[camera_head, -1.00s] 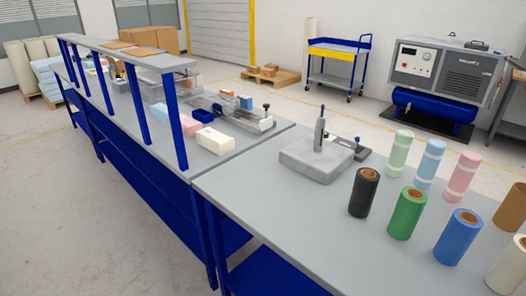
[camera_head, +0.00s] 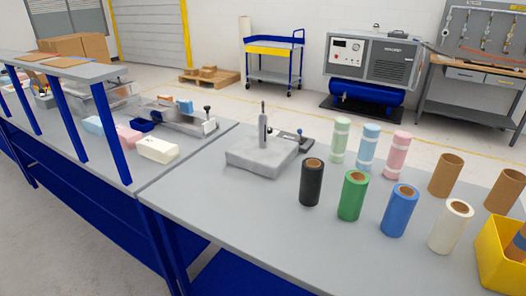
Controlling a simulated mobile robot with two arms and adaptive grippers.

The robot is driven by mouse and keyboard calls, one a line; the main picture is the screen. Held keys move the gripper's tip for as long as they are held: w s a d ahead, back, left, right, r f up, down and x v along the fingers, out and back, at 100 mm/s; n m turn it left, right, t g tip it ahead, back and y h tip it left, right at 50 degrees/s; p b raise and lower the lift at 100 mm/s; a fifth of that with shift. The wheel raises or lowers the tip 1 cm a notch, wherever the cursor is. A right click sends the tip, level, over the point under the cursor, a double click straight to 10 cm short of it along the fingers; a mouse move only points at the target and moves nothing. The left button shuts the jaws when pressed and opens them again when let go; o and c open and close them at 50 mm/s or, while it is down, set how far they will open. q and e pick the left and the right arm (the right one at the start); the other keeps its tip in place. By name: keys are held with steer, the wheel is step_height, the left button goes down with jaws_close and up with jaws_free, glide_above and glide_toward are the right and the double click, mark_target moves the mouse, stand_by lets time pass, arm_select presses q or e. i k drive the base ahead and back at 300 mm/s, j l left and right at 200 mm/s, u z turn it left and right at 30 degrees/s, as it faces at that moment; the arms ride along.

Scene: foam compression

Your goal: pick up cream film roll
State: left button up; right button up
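The cream film roll (camera_head: 449,228) stands upright on the grey table at the right. It is an off-white cylinder with a brown core showing at its top. A blue roll (camera_head: 398,211) stands to its left, and a yellow bin (camera_head: 492,262) is to its right, near the picture's edge. Neither of my grippers shows in the head view.
Green (camera_head: 353,196) and black (camera_head: 312,183) rolls stand farther left. Brown cores (camera_head: 445,175) and banded pastel rolls (camera_head: 368,147) stand behind. A grey block fixture (camera_head: 262,156) sits at the table's back left. The table's front left is clear.

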mark_target(456, 214)
steer(key=z, duration=1.35)
steer(key=j+z, duration=0.15)
steer(key=j, duration=1)
